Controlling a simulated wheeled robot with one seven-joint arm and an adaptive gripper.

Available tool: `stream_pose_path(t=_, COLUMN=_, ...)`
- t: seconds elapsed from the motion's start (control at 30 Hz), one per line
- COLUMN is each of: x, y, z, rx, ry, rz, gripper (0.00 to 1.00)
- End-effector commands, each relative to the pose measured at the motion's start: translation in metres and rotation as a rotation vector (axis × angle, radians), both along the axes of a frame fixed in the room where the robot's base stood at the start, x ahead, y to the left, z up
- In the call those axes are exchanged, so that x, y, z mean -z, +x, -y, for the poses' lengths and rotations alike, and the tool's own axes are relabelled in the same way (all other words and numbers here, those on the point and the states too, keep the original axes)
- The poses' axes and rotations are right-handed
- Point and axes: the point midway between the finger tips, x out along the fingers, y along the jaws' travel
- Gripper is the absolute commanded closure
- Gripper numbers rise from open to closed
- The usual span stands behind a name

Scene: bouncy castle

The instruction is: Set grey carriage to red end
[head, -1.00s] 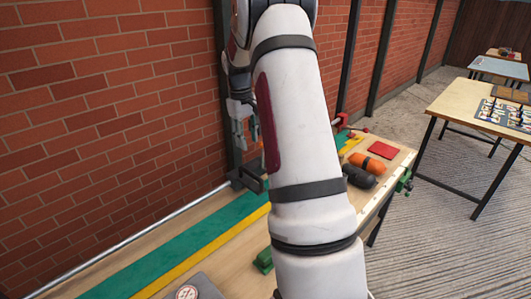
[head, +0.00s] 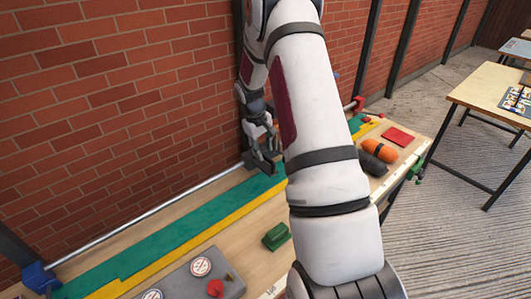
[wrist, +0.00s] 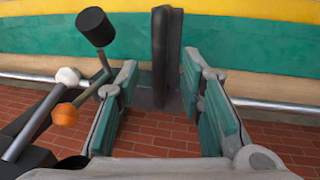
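The dark grey carriage (head: 263,162) sits on the silver rail (head: 150,214) along the back of the bench, by the wall. A red fitting (head: 353,104) stands at the rail's right end and a blue block (head: 40,276) at its left end. My gripper (head: 263,148) is down at the carriage, partly hidden by my arm in the head view. In the wrist view, the carriage's upright grey plate (wrist: 167,60) stands between the two teal-padded fingers of my gripper (wrist: 160,85). The fingers look spread, with a gap on the left; contact on the right is unclear.
The bench holds green and yellow strips (head: 160,240), a green block (head: 277,236), a grey board with discs (head: 190,283), orange (head: 379,151) and dark rolls (head: 372,165), and a red pad (head: 397,136). The brick wall (head: 120,110) is close behind. Another table (head: 490,85) stands right.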

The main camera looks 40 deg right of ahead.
Motion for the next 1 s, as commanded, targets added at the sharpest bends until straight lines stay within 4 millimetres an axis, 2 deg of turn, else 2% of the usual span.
stream_pose_path(t=0.2, x=0.022, y=0.000, z=0.005, rx=0.001, ry=0.001, rz=0.000, gripper=0.65)
stream_pose_path(t=0.57, x=0.026, y=0.000, z=0.006, rx=0.001, ry=0.000, rz=0.001, gripper=0.65)
stream_pose_path(t=0.73, x=0.026, y=0.000, z=0.006, rx=0.001, ry=0.000, rz=0.001, gripper=1.00)
stream_pose_path(t=0.93, x=0.026, y=0.000, z=0.006, rx=0.001, ry=0.000, rz=0.001, gripper=1.00)
stream_pose_path(t=1.0, x=0.027, y=0.001, z=0.013, rx=0.004, ry=-0.001, rz=0.002, gripper=1.00)
